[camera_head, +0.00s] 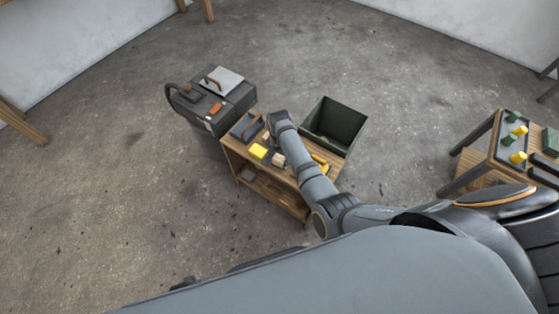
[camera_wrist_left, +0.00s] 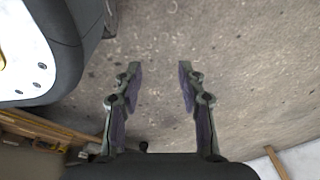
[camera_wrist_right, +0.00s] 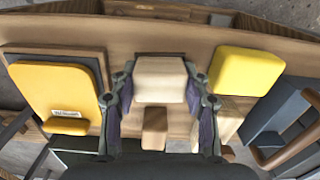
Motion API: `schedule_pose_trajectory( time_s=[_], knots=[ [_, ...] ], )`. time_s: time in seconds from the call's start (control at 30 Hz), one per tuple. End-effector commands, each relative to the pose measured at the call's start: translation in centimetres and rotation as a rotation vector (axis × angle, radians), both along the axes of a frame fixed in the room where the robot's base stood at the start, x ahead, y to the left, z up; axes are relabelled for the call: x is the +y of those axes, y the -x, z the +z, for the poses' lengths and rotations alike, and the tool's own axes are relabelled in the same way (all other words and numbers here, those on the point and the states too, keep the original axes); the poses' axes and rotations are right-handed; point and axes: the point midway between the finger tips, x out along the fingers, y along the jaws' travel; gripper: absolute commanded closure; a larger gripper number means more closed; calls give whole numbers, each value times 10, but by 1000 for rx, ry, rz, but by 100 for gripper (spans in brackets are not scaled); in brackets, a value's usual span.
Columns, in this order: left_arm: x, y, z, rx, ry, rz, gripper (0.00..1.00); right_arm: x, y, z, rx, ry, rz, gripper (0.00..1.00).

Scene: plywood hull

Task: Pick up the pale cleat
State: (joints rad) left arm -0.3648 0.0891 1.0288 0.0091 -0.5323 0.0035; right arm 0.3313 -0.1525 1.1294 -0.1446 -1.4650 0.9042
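The pale cleat (camera_wrist_right: 160,80) is a light wooden block on the tabletop in the right wrist view, with a narrower brown wooden piece on its near side. My right gripper (camera_wrist_right: 161,88) is open, with one finger on either side of the cleat. I cannot tell whether the fingers touch it. In the head view a small pale block (camera_head: 279,160) shows beside my right arm, which partly covers the tabletop. My left gripper (camera_wrist_left: 160,75) is open and empty above bare floor.
A yellow block (camera_wrist_right: 246,71) and a yellow pad (camera_wrist_right: 55,88) flank the cleat. A dark tray with a wooden handle (camera_wrist_right: 285,148) lies at the right. In the head view a dark green bin (camera_head: 335,122) and a black case (camera_head: 215,105) stand beside the table.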

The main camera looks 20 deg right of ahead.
Motion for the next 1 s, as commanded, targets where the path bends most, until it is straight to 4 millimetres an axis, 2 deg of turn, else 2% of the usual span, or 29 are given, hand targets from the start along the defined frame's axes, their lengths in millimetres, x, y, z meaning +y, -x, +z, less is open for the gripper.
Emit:
schedule_pose_trajectory(
  time_s=[0.03,0.17,0.47,0.53,0.67,0.9,1.0],
  knots=[
    [0,0,0,0,0,0,60,0,0,0,0,0,0,67],
    [0,0,0,0,0,0,60,0,0,0,0,0,0,84],
    [0,-1,2,-4,0,0,60,0,0,5,0,0,0,85],
    [0,-1,4,-10,0,-1,60,0,-1,12,-1,0,0,85],
    [1,23,1,12,0,1,60,0,-1,39,-3,0,0,85],
    [2,78,5,30,0,0,60,-31,50,101,1,3,-1,85],
    [2,89,7,31,0,0,60,-46,76,110,2,5,-1,85]
  ],
)
